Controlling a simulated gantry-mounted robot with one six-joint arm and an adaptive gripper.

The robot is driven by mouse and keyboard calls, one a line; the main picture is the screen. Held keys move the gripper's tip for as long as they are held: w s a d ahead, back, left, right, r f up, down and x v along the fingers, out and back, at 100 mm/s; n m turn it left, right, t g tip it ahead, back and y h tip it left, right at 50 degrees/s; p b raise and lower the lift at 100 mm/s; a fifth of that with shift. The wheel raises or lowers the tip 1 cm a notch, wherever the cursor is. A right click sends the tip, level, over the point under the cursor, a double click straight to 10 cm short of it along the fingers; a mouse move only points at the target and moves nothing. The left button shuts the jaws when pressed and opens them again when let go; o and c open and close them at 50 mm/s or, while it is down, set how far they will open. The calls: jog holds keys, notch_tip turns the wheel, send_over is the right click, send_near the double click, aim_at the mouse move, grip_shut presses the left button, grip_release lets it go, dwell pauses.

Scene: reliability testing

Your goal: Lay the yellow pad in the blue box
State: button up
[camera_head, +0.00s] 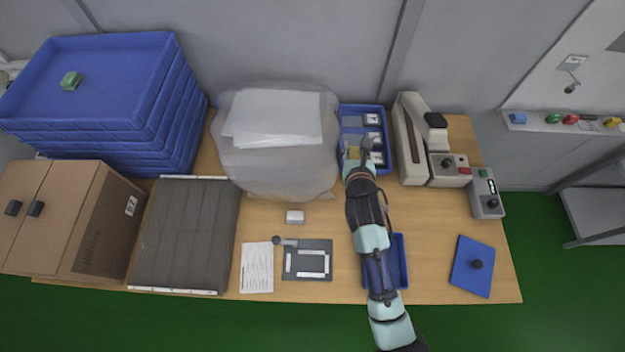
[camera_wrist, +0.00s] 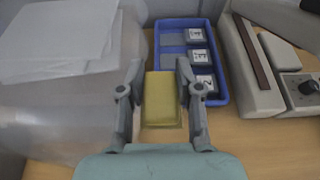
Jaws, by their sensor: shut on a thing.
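The yellow pad (camera_wrist: 162,100) is held between the two fingers of my gripper (camera_wrist: 162,72), one finger on each side. The pad also shows in the head view (camera_head: 353,153), partly hidden by my gripper. The blue box (camera_head: 384,112) stands at the back of the table, with grey pads on its left side and labelled pieces on its right. In the wrist view the blue box (camera_wrist: 215,60) lies beyond the pad and to its right. The pad appears at the box's near left corner; its height above the box or table cannot be told.
A plastic-wrapped bundle (camera_head: 275,165) stands close left of the box. A beige machine (camera_head: 408,140) stands close right. A second blue tray (camera_head: 398,262) lies at the front, partly under my arm. Stacked blue crates (camera_head: 160,110) fill the back left.

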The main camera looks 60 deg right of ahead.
notch_tip(320, 180, down, 20)
jog(key=b, duration=0.8)
jog(key=shift+b, duration=0.3)
jog(key=shift+f, duration=0.15)
jog(key=o, duration=1)
jog(key=shift+o, duration=0.2)
jog(key=p+v, duration=0.3)
jog(key=v, duration=0.9)
jog(key=shift+r, duration=0.25)
jog(key=shift+o, duration=0.9)
